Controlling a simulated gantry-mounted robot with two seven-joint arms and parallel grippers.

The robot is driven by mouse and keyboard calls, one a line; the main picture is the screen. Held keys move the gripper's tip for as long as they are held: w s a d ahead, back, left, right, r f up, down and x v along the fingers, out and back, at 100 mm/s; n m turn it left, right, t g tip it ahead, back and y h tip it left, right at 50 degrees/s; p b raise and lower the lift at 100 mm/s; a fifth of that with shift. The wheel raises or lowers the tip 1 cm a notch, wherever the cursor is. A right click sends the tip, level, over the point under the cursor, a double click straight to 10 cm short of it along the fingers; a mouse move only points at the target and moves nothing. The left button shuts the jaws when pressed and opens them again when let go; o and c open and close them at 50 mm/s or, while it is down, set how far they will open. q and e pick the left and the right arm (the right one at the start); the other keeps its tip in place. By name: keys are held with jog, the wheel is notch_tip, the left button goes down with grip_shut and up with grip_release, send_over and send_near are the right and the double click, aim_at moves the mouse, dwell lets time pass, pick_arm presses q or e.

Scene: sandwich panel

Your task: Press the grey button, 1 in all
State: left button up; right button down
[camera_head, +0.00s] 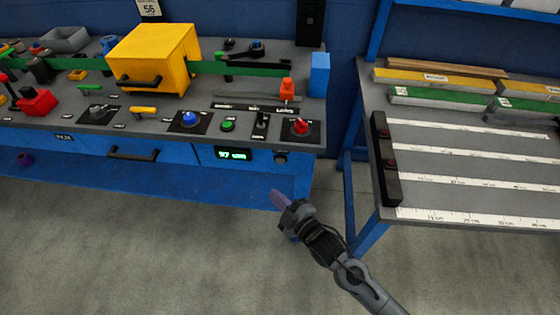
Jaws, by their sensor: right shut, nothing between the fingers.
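On the left part of the workbench, a small grey control (96,111) sits on a dark plate; I cannot tell for sure whether it is a button or a knob. My right gripper (275,194) comes in from the lower right. It is shut and empty, in front of the bench's front edge, to the right of and nearer than the grey control, well apart from it. My left gripper is not in view.
A blue knob (190,119), a green button (227,126), a toggle switch (261,121) and a red knob (301,127) line the bench front. A yellow box (152,58) stands behind. A second table (473,198) is at right. Floor between is free.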

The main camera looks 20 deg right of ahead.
aim_at(280, 160)
jog(key=w+d+b, duration=0.2)
jog(key=w+d, duration=0.2)
jog(key=w, duration=0.3)
jog(key=shift+w+d+b, duration=0.15)
jog(key=shift+w+b, duration=0.05)
jog(key=shift+b, duration=0.1)
dwell(0.8)
dwell(0.7)
dwell(0.5)
jog(key=shift+w, duration=0.1)
jog(key=shift+w+d, duration=0.2)
jog(key=shift+w, duration=0.1)
